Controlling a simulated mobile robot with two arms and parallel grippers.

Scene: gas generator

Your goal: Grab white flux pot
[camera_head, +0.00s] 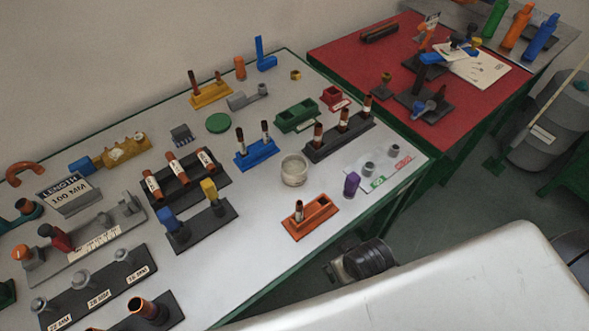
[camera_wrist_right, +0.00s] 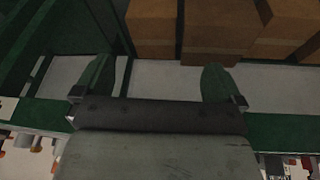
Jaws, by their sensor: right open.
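The white flux pot (camera_head: 294,171) is a small, pale round pot standing upright on the white worktable (camera_head: 255,212), between the blue holder and the orange tray. My right gripper (camera_wrist_right: 157,84) shows only in the wrist view, with its two green fingers spread wide and nothing between them. The pot is not visible in that view, and I cannot tell how far the gripper is from it. My left gripper is not in view.
A black rack of copper pieces (camera_head: 341,136), an orange tray (camera_head: 311,217), a blue holder (camera_head: 256,152) and a purple piece (camera_head: 352,184) surround the pot. A red table (camera_head: 350,62) stands behind. Cardboard boxes (camera_wrist_right: 215,30) lie beyond the right gripper.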

